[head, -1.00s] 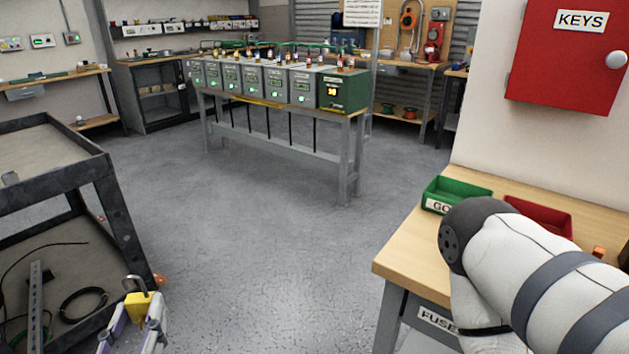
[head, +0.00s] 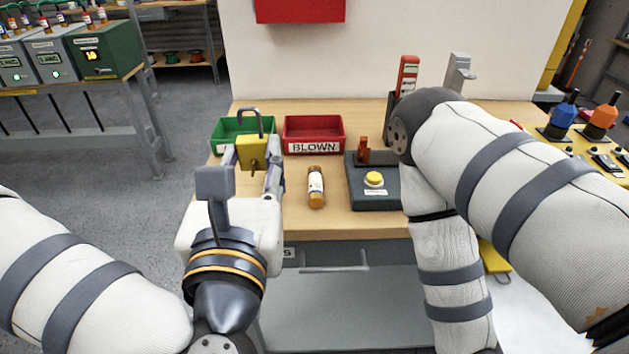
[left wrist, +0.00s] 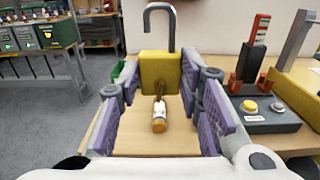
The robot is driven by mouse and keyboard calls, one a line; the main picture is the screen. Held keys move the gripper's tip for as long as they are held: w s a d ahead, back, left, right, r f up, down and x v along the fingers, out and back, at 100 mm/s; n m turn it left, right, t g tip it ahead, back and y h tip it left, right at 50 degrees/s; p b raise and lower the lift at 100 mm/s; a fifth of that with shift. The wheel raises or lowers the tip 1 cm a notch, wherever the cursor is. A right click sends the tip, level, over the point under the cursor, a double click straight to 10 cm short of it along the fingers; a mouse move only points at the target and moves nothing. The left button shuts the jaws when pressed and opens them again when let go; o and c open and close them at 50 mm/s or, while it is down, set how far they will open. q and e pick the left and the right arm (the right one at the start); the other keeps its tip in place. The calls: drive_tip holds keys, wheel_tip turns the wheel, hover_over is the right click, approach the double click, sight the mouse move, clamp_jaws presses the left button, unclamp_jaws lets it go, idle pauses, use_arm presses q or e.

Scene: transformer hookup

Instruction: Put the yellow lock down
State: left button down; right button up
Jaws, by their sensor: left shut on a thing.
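The yellow lock (head: 252,153) is a small padlock with a grey shackle standing up and a key in it. My left gripper (head: 256,166) is shut on it and holds it upright in front of the green bin. In the left wrist view the lock (left wrist: 160,70) sits between the purple finger pads of the gripper (left wrist: 160,95). The wooden bench (head: 290,218) lies beyond and below. My right arm crosses the right side of the head view, but its gripper does not show.
A green bin (head: 226,130) and a red bin labelled BLOWN (head: 313,133) stand at the back of the bench. A fuse (head: 316,187) lies in front. A dark tester with a yellow button (head: 374,180) is to its right. Bare bench shows around the fuse.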

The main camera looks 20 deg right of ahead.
use_arm(q)
drive_tip(key=w+a+f, duration=0.2)
drive_tip(key=w+f, duration=0.1)
drive_tip(key=w, duration=0.1)
drive_tip(key=w+a+f+b, duration=0.1)
drive_tip(key=w+a+f, duration=0.1)
drive_tip(key=w+f, duration=0.1)
drive_tip(key=w+a+f, duration=0.2)
drive_tip(key=w+f, duration=0.1)
drive_tip(key=w, duration=0.2)
drive_tip(key=shift+w+f+b, duration=0.1)
drive_tip(key=shift+f+b, duration=0.25)
drive_tip(key=shift+b, duration=0.05)
drive_tip(key=shift+w+f, duration=0.15)
drive_tip(key=shift+f, duration=1.7)
drive_tip(key=c, duration=1.6)
unclamp_jaws()
drive_tip(key=shift+f+b, duration=0.15)
drive_tip(key=shift+b, duration=0.15)
drive_tip(key=o, duration=0.5)
use_arm(e)
drive_tip(key=shift+g, duration=0.7)
drive_tip(key=s+f, duration=0.3)
drive_tip(key=shift+s, duration=0.1)
